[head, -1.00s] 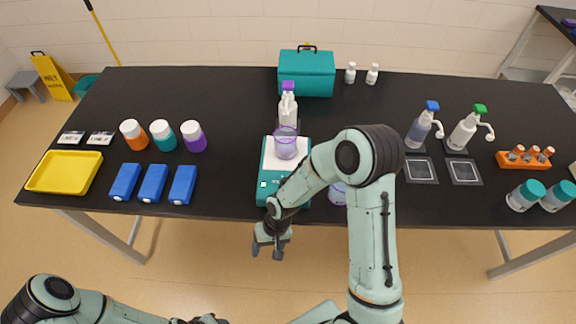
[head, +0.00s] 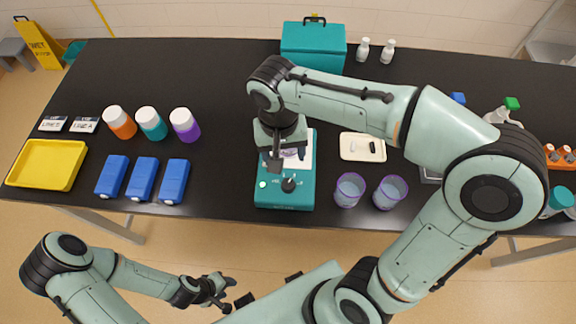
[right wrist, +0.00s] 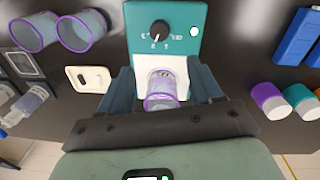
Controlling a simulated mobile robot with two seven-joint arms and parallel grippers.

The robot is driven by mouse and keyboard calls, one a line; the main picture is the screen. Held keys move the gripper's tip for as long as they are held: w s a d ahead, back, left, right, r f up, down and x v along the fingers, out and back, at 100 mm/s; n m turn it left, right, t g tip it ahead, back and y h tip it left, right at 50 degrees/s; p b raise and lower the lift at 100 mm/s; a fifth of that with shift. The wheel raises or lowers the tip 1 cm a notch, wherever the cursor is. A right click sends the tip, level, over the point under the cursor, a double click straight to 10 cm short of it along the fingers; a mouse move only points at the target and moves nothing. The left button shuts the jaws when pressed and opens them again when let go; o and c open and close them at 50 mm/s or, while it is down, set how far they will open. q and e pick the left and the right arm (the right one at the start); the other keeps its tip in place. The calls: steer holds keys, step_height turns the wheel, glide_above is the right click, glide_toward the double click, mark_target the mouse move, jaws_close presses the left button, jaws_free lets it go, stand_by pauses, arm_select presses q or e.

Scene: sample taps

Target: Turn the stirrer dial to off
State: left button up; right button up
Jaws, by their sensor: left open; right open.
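The teal stirrer (head: 302,196) with a white top plate stands near the front edge of the black table. Its black dial (head: 288,185) is on the front panel and also shows in the right wrist view (right wrist: 160,28); its small markings are too blurred to read. A purple-rimmed beaker (right wrist: 160,92) stands on the plate, mostly hidden by my arm in the head view. My right gripper (head: 275,158) is open above the plate, behind the dial and apart from it. In the right wrist view its fingers appear either side of the beaker. My left gripper (head: 218,290) is open and empty in front of the table.
Two purple-rimmed beakers (head: 350,189) (head: 390,192) stand right of the stirrer, with a small tray (head: 362,147) behind them. Blue blocks (head: 142,179) and a yellow tray (head: 46,164) are at left. A teal case (head: 313,45) stands at the back.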

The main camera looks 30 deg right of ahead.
mark_target(288, 182)
steer(key=f, duration=0.7)
steer(key=f+b, duration=0.1)
steer(key=f, duration=0.3)
steer(key=shift+s+d+f, duration=0.15)
steer(key=shift+s+f, duration=0.2)
steer(key=shift+s, duration=0.05)
arm_select(q)
steer(key=shift+s+a+f, duration=0.15)
steer(key=shift+s+f, duration=0.8)
arm_select(e)
steer(key=shift+f, duration=0.7)
steer(key=c, duration=1.1)
